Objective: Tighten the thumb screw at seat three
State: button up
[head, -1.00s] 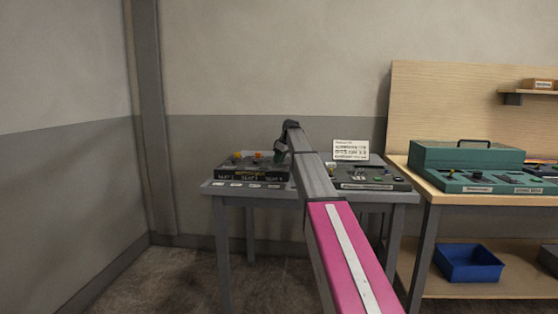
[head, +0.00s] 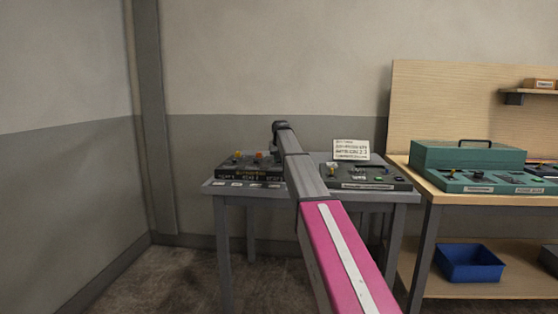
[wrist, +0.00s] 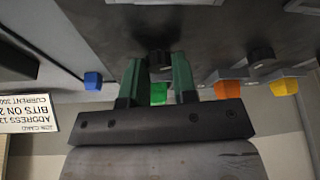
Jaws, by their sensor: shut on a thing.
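In the wrist view a dark ribbed thumb screw (wrist: 160,62) sits between the tips of my gripper's green fingers (wrist: 159,72), which are shut on it. A green block (wrist: 158,94) shows between the fingers, beyond the screw. In the head view the black console (head: 240,172) stands on the left of the grey table, with seat labels along its front. My arm hides its right end, my gripper and the held screw there.
An orange block (wrist: 229,88) and a yellow block (wrist: 285,86) stand to the right in the wrist view, a blue block (wrist: 93,80) to the left. A white printed card (head: 351,149) stands behind the second console (head: 365,178). A workbench with a green case (head: 467,155) is at right.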

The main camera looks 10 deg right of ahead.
jog(key=m+h, duration=0.1)
jog(key=m, duration=0.2)
jog(key=m+h, duration=0.1)
jog(key=m, duration=0.2)
jog(key=shift+w+a+r+g+h, duration=0.1)
jog(key=shift+w+a+g+h, duration=0.1)
jog(key=shift+g+h, duration=0.1)
jog(key=m+g+h, duration=0.1)
jog(key=m, duration=0.4)
jog(key=shift+w+a+m, duration=0.1)
jog(key=shift+m, duration=0.3)
jog(key=m+g, duration=0.1)
jog(key=m, duration=0.2)
jog(key=m+g+h, duration=0.1)
jog(key=m+g, duration=0.1)
jog(key=m, duration=0.1)
jog(key=shift+w, duration=0.2)
jog(key=m+g, duration=0.1)
jog(key=m, duration=0.2)
jog(key=m+g, duration=0.1)
jog(key=m, duration=0.1)
jog(key=shift+w+m+y, duration=0.1)
jog(key=shift+m+y, duration=0.2)
jog(key=shift+m, duration=0.1)
jog(key=o, duration=1)
jog(key=shift+c, duration=0.2)
jog(key=shift+r, duration=0.1)
